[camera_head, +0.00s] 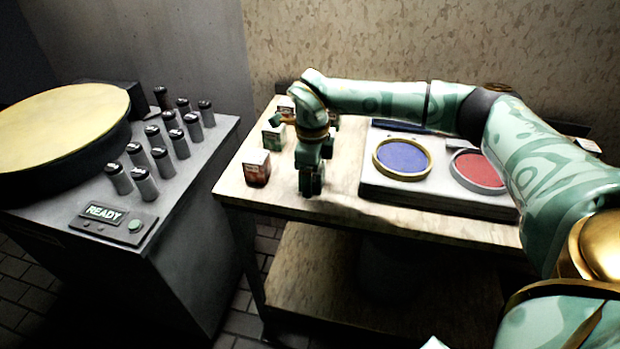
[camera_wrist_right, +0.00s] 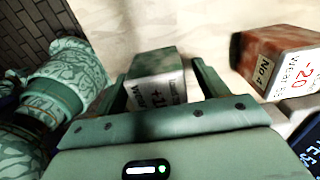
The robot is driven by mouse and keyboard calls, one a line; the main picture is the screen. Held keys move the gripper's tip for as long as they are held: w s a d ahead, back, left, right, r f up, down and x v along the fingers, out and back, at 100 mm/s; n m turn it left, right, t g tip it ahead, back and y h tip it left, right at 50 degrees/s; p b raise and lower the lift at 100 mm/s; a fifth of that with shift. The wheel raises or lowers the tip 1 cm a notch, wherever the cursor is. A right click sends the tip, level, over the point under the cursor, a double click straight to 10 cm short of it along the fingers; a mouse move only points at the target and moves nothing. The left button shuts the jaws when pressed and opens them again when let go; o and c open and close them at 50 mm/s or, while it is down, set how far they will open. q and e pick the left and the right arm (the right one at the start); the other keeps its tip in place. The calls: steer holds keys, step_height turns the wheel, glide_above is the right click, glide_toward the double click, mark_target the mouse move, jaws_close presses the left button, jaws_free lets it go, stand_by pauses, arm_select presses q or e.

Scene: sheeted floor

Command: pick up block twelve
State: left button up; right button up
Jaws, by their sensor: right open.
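My right gripper (camera_head: 311,186) points down over the left front of the wooden table, jaws open. In the right wrist view its two fingers (camera_wrist_right: 162,82) stand on either side of a green block (camera_wrist_right: 155,64). That block has a white label, partly hidden by the hand; a plus sign and perhaps a 1 show, but the full number is not readable. In the head view I cannot clearly tell this block from the dark green fingers. My left gripper is not in the head view.
A red-brown block (camera_head: 256,168) stands left of the hand; a similar one in the wrist view (camera_wrist_right: 280,62) reads "No.4" and "-20". A green block (camera_head: 273,137) stands behind. A panel with blue (camera_head: 403,158) and red (camera_head: 478,169) discs lies right. A grey console (camera_head: 190,165) stands left.

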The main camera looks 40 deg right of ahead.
steer(key=shift+r, duration=0.15)
steer(key=shift+c, duration=0.3)
steer(key=c, duration=1.3)
steer(key=shift+r, duration=0.1)
